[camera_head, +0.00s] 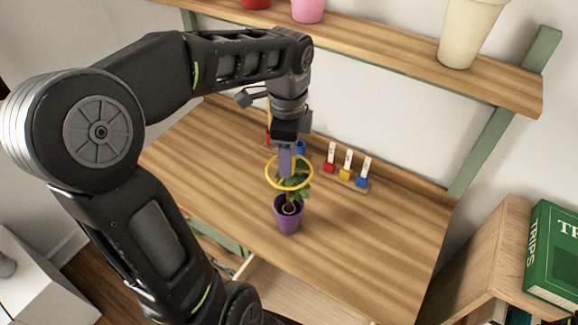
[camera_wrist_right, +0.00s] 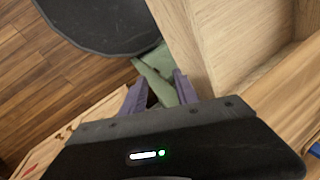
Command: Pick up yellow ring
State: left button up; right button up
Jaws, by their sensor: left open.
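A thin yellow ring (camera_head: 267,177) shows in the head view above a purple pot (camera_head: 288,215) with a small green plant. The ring lies around the upper leaves, seen from above; whether it touches them I cannot tell. My left gripper (camera_head: 287,172) comes down from above, with its fingers at the ring and overlapping its far side in the picture. It is open, and I cannot tell whether a finger touches the ring. My right gripper (camera_wrist_right: 160,78) shows in the right wrist view with its two fingers apart and nothing between them.
The pot stands on a wooden desk (camera_head: 390,235). Behind it are small red, yellow and blue items (camera_head: 346,172) with white tags. A shelf (camera_head: 400,65) with pots runs above. An open drawer (camera_head: 285,292) juts out below. Green books (camera_head: 555,250) stand right.

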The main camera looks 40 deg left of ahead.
pick_arm(q)
grip_shut()
dwell(0.5)
